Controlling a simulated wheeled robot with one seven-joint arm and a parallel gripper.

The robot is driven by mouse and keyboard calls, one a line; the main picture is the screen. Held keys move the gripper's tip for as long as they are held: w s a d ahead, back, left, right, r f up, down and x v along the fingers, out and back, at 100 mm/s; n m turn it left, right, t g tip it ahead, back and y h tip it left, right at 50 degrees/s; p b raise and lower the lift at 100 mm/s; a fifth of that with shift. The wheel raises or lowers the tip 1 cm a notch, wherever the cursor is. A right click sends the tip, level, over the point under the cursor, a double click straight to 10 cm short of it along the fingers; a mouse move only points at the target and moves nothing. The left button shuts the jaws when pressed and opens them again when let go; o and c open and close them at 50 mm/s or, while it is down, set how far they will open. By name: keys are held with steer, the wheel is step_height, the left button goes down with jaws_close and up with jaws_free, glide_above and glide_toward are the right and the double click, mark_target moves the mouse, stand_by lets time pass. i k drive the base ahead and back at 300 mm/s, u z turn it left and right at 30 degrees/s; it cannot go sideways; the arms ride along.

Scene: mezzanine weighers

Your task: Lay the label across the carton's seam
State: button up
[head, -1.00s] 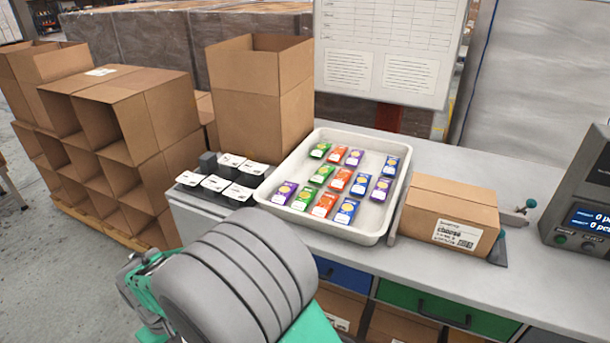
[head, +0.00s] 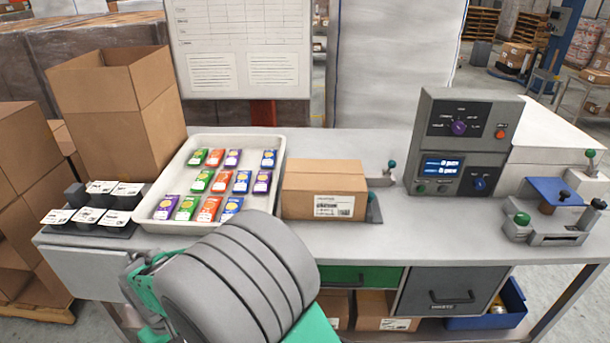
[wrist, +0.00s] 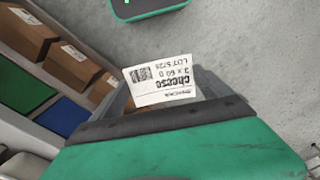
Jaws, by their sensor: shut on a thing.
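My gripper (wrist: 180,95) shows in the wrist view, shut on a white label (wrist: 160,82) by its near edge. The label has a barcode and the word "cheese", upside down in that view. Its far part sticks out past the fingertips, with grey floor behind. The closed brown carton (head: 325,178) lies on the bench in the head view, right of the white tray, with a printed label on its front face. Its top seam is too faint to make out. The label is apart from the carton. My gripper is hidden in the head view.
The white tray (head: 146,206) holds several coloured packets. Label stacks (head: 87,215) stand at the bench's left end, by a tall open box (head: 118,95). A corner stop (head: 374,208) is at the carton's right. Beyond are a weigher (head: 456,145) and a fixture (head: 555,215).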

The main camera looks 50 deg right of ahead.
mark_target(324, 173)
steer(key=z, duration=1.85)
